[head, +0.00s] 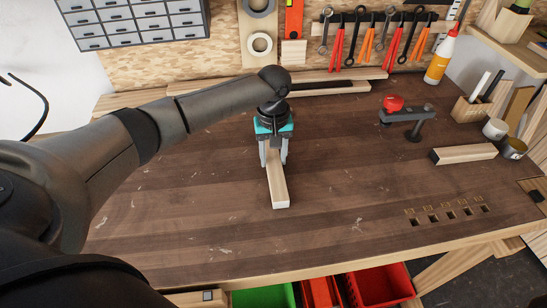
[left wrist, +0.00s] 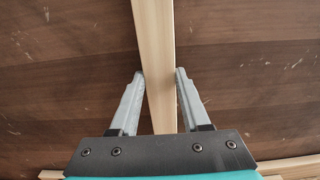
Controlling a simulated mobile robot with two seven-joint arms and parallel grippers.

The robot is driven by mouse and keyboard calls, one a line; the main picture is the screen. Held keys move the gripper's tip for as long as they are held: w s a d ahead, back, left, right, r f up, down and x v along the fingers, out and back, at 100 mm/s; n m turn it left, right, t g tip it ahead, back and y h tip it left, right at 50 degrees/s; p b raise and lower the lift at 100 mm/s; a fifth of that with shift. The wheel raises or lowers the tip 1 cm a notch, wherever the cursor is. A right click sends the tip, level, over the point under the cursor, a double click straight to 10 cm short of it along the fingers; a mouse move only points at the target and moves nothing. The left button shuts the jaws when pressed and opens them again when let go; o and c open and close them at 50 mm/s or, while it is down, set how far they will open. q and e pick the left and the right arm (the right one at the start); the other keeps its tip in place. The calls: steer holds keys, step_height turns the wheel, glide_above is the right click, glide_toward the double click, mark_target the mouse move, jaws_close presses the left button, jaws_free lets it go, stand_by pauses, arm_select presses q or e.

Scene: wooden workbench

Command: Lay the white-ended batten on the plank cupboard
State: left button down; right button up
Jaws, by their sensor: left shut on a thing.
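The white-ended batten (head: 279,190) is a pale wooden bar in the middle of the workbench, its white end toward me. My left gripper (head: 273,163) points down over the batten and is shut on it, one finger on each side. In the left wrist view the batten (left wrist: 155,50) runs lengthwise between the fingertips of the left gripper (left wrist: 160,73). I cannot tell whether the batten touches the bench top or is just above it. My arm hides its far part in the head view. I cannot make out a plank cupboard. My right gripper is not in view.
A dark-ended batten (head: 468,153) lies at the right of the workbench (head: 190,220). Behind it stand a red-knobbed clamp (head: 408,115), a wooden pen holder (head: 472,108) and a glue bottle (head: 440,58). Small square holes are at front right. The bench's front left is clear.

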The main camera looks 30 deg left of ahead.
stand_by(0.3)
arm_select(q)
steer(key=shift+c, duration=2)
jaws_free()
steer(key=shift+o, duration=0.2)
steer(key=shift+r, duration=0.1)
